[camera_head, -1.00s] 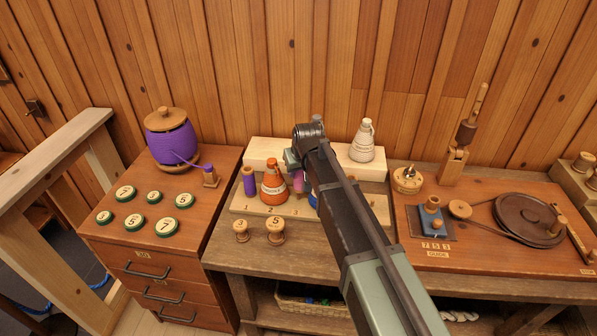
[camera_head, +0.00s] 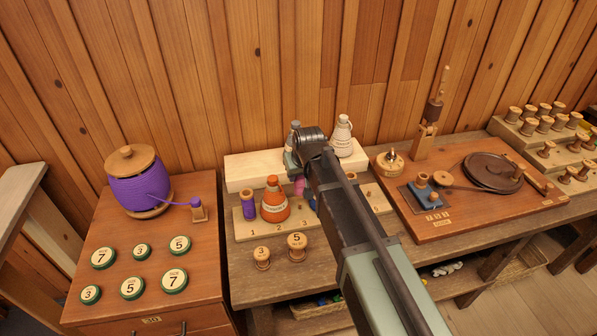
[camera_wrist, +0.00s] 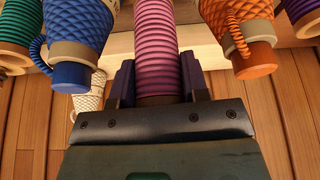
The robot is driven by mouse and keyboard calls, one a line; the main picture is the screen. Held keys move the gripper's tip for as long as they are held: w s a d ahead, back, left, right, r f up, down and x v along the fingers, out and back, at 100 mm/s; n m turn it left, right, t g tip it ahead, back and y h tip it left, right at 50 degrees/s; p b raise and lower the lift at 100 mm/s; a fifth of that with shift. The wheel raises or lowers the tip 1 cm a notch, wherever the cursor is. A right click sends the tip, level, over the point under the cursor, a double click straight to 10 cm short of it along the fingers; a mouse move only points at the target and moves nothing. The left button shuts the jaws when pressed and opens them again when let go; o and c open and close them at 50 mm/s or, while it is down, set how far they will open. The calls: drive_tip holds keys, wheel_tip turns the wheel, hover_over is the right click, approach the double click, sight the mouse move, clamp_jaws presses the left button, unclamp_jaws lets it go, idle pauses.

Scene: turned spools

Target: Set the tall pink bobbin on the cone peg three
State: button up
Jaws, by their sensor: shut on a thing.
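The tall pink bobbin (camera_wrist: 158,45) is ribbed and stands between my gripper's jaws (camera_wrist: 158,82) in the wrist view. The jaws are shut on it near one end; its other end runs out of the picture. In the head view the pink bobbin (camera_head: 300,186) shows as a small piece, mostly hidden by my arm, right of the orange cone (camera_head: 274,203). It is over or on the numbered pale rack (camera_head: 262,231), near place 3. Whether its foot touches the rack or a peg cannot be told, and no bare peg three is visible.
Beside the bobbin in the wrist view are a blue cone (camera_wrist: 78,40) and the orange cone, both close. A purple spool (camera_head: 249,205) stands left on the rack. A white cone (camera_head: 342,136) stands on the rear step. Two small spools stand in front.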

sight(302, 179)
drive_tip(key=shift+f+b, duration=2.55)
drive_tip(key=shift+f, duration=0.2)
drive_tip(key=shift+f+b, duration=0.6)
drive_tip(key=o, duration=0.6)
drive_tip(key=shift+o, duration=0.2)
drive_tip(key=p+v, duration=1)
drive_tip(key=v, duration=0.1)
drive_tip(key=shift+s+r, duration=0.1)
